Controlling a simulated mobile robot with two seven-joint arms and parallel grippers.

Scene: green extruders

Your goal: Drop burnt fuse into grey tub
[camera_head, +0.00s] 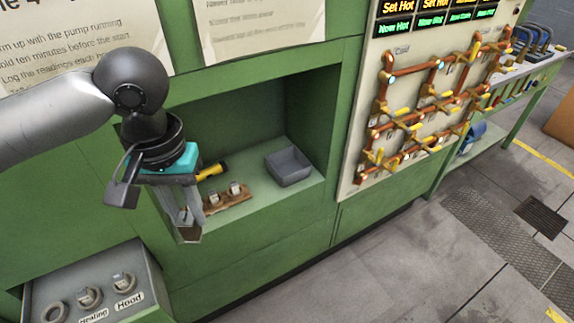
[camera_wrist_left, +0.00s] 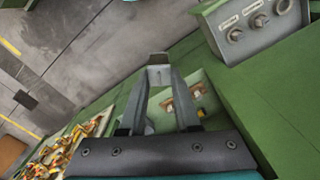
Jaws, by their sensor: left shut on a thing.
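My left gripper (camera_head: 188,231) is in front of the green alcove, at its left, pointing down. In the left wrist view its fingertips (camera_wrist_left: 160,66) are close together on a small grey-brown piece (camera_wrist_left: 160,77), which I take to be the burnt fuse; its burn marks are too small to tell. The fuse is mostly hidden by the fingers in the head view. The grey tub (camera_head: 289,169) stands on the alcove floor, right of and apart from the gripper. Its inside looks empty from here. My right gripper is not in view.
A wooden holder (camera_head: 229,199) with small fuses sits at the alcove's front, and a yellow-black torch (camera_head: 212,171) lies behind it. A knob panel (camera_head: 95,292) juts out at lower left. A board of orange pipes (camera_head: 425,95) is to the right.

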